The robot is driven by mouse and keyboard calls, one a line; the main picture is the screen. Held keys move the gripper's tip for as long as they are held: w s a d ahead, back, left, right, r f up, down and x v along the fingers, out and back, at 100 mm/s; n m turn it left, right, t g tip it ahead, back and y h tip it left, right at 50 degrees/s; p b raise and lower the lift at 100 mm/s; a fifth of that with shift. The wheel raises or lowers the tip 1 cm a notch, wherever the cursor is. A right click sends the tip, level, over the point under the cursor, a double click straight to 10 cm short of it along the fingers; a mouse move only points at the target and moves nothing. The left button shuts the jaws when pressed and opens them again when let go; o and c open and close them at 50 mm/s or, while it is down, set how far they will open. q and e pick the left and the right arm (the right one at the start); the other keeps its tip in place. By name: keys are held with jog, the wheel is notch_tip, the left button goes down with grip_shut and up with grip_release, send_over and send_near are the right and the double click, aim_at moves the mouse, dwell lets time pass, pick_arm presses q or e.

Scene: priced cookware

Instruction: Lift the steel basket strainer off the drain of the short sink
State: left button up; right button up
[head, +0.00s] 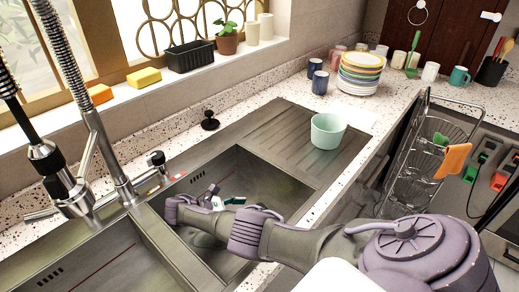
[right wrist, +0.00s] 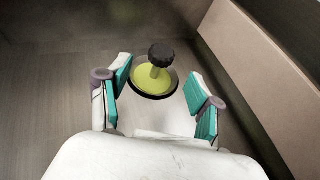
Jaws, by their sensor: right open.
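A strainer or stopper with a black knob on a stem and a yellow-green disc (right wrist: 143,83) sits on the dark-rimmed drain in the sink floor. The disc looks yellow-green rather than steel in the right wrist view. My right gripper (right wrist: 160,92) is open, its teal-padded fingers apart on either side, a little short of the knob, with nothing between them. In the head view my right gripper (head: 227,198) reaches down into the right-hand basin (head: 270,185), and my arm hides the drain. My left gripper is not in view.
A second basin (head: 95,262) lies at left, with a tall spring faucet (head: 90,110) behind. A black knobbed plug (head: 210,121) stands on the counter. The basin wall (right wrist: 265,75) rises close on the right.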

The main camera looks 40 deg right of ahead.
aim_at(256, 207)
jog(key=shift+s+d, duration=0.1)
jog(key=shift+d, duration=0.35)
jog(key=shift+x, duration=0.9)
jog(key=x, duration=0.3)
jog(key=shift+s+d+f+p, duration=0.15)
jog(key=shift+s+d+p, duration=0.1)
jog(key=shift+d+p, duration=0.05)
jog(key=c, duration=0.3)
grip_shut()
jog(key=shift+r, duration=0.2)
